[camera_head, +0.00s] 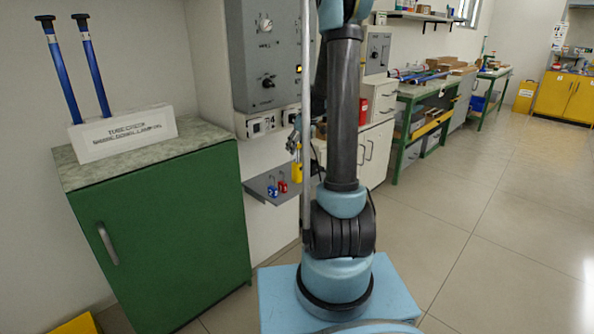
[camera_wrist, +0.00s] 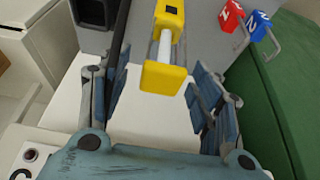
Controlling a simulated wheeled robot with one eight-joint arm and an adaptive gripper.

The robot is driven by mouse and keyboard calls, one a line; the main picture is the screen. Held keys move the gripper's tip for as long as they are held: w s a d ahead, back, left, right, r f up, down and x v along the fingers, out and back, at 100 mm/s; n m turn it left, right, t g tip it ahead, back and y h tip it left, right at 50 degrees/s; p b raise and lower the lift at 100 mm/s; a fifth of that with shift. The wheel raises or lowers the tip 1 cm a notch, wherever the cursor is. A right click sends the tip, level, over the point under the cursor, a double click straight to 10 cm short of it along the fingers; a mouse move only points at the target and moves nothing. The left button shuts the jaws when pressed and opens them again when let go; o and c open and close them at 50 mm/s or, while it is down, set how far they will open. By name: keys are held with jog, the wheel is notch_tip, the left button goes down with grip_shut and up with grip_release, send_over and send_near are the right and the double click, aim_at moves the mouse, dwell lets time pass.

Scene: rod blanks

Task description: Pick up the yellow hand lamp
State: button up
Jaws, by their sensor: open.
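The yellow hand lamp (camera_head: 297,172) stands on a small grey wall shelf, partly hidden by my arm in the head view. In the wrist view the yellow hand lamp (camera_wrist: 164,78) shows as two yellow blocks joined by a pale tube. My gripper (camera_wrist: 158,66) is open, with one finger to each side of the lamp's near end in that view. I see no finger clearly touching the lamp. In the head view my gripper (camera_head: 296,139) is small, just above the lamp and partly behind my arm.
A red padlock (camera_head: 283,186) and a blue padlock (camera_head: 272,190) are beside the lamp on the grey shelf (camera_head: 258,186). A green cabinet (camera_head: 165,235) stands to the left. A grey control box (camera_head: 262,60) hangs above the shelf. Open floor lies to the right.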

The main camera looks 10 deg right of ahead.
aim_at(297, 164)
jog(key=x, duration=0.4)
jog(key=shift+w+a+f, duration=0.1)
jog(key=shift+f, duration=0.3)
jog(key=shift+c, duration=0.3)
grip_shut()
